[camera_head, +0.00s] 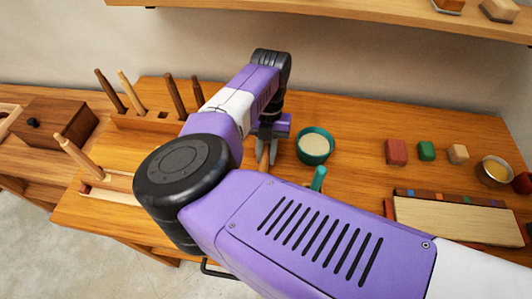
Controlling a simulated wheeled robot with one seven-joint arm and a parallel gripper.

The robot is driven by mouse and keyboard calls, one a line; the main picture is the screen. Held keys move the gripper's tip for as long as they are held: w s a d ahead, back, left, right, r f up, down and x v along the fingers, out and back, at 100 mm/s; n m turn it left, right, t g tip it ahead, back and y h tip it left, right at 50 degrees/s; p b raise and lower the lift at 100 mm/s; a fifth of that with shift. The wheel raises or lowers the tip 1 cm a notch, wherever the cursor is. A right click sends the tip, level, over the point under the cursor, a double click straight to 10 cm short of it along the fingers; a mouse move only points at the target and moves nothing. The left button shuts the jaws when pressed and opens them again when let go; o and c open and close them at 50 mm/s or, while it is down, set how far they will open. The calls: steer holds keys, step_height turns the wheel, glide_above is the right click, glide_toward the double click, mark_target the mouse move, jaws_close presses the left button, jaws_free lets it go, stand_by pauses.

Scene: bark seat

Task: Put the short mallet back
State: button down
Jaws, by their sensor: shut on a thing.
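My gripper (271,132) is over the middle of the bench, left of the teal bowl, largely hidden behind my arm. It is shut on a thin wooden handle (264,158), which I take to be the short mallet; my arm hides the rest of it. A wooden rack (133,121) stands at the back left with several wooden handles upright in it, and a dark opening shows in its top. A lower wooden holder (112,190) at the front left has a pale handle leaning out of it.
The teal bowl (327,152) with pale contents stands right of my gripper. A teal rod-like piece (318,178) shows in front of it. Coloured blocks (396,152), a metal bowl (484,175) and a pale board (450,218) are right. A shelf (350,12) overhangs the back.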

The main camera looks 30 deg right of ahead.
steer(key=shift+f, duration=0.25)
steer(key=c, duration=1.2)
jaws_free()
steer(key=b+v, duration=0.2)
steer(key=v, duration=0.6)
steer(key=shift+f, duration=0.1)
